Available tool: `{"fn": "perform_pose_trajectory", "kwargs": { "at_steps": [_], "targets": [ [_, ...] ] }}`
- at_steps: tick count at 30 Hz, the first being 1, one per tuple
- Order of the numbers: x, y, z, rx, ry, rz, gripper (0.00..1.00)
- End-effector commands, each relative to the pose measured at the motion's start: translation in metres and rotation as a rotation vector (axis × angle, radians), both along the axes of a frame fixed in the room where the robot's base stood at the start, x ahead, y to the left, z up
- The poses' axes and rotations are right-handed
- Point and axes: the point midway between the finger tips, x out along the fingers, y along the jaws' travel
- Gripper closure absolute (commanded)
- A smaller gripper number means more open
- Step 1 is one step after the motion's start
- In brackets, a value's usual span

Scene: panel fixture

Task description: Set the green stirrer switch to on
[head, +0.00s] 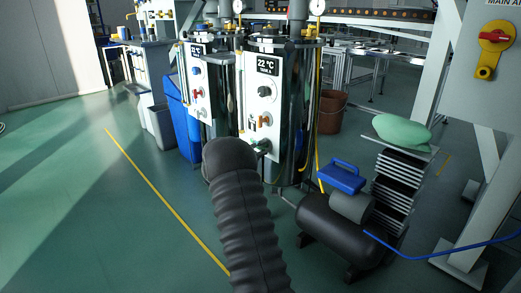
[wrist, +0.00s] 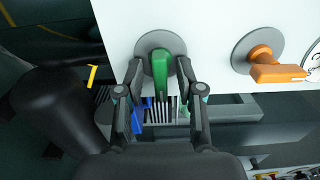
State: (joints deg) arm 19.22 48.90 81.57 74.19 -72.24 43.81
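The green stirrer switch (wrist: 160,70) is a green handle on a round grey base, on a white panel in the wrist view. Its handle runs up and down in that picture. My gripper (wrist: 160,66) is open, with one fingertip on each side of the green handle. Small gaps seem to show between the fingers and the handle; I cannot tell if either touches. In the head view the green switch (head: 262,145) is small, low on the nearer panel, just beyond the end of my dark arm. My gripper is mostly hidden there.
An orange switch (wrist: 268,65) sits beside the green one, its handle pointing right; it also shows in the head view (head: 265,120). The panel carries a 22 °C display (head: 268,66). A second tank panel (head: 199,85) stands left. A compressor (head: 345,230) lies right; floor at left is clear.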

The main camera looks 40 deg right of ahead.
Motion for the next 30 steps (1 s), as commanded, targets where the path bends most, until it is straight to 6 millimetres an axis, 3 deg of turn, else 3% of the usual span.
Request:
{"fn": "perform_pose_trajectory", "kwargs": {
  "at_steps": [11,24,30],
  "targets": [
    [0.001,0.011,0.0,0.001,0.001,0.004,0.62],
    [-0.006,0.091,0.0,0.0,0.001,0.004,0.62],
    [-0.008,0.113,0.0,0.0,0.0,0.001,0.62]
  ]
}}
